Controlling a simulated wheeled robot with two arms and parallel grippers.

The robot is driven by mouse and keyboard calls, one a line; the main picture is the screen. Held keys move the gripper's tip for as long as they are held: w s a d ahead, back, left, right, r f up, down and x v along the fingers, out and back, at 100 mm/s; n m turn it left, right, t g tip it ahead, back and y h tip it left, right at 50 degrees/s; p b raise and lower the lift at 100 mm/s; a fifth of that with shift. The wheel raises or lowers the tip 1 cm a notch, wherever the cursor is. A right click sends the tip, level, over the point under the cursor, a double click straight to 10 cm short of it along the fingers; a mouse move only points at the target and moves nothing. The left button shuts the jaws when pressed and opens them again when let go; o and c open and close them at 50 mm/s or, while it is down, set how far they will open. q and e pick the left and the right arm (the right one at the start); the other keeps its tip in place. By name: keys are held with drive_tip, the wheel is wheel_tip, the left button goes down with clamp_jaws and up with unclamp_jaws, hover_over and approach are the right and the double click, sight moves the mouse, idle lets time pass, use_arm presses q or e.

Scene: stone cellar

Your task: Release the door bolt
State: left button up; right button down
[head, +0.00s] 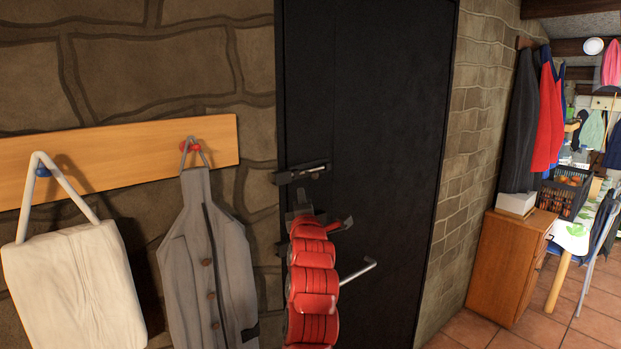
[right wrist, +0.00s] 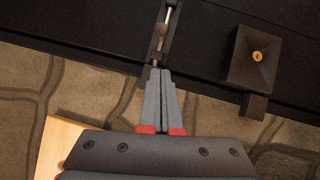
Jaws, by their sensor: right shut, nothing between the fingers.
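The black door (head: 375,120) stands in the stone wall. Its bolt (head: 302,172) is a dark fitting with a silvery rod, set across the door's left edge. In the right wrist view the bolt (right wrist: 162,35) runs up from just beyond my fingertips. My right gripper (head: 299,194) is just below the bolt in the head view. In the right wrist view its two grey fingers (right wrist: 157,76) are together, empty, with the tips at the bolt's near end. I cannot tell whether they touch it. My left gripper is not in view.
A dark lock box with a brass keyhole (right wrist: 257,56) sits beside the bolt. A silvery door handle (head: 358,271) sticks out lower down. A wooden rail (head: 110,160) holds a white bag (head: 75,260) and a grey coat (head: 195,260). A wooden cabinet (head: 505,265) stands right.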

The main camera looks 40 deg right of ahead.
sight(309, 174)
drive_tip(key=w+d+p, duration=0.1)
drive_tip(key=w+d+r+p, duration=0.1)
drive_tip(key=d, duration=0.1)
drive_tip(key=w+d+p, duration=0.2)
drive_tip(key=shift+d+r, duration=0.15)
drive_tip(key=shift+d, duration=0.1)
drive_tip(key=shift+w, duration=0.1)
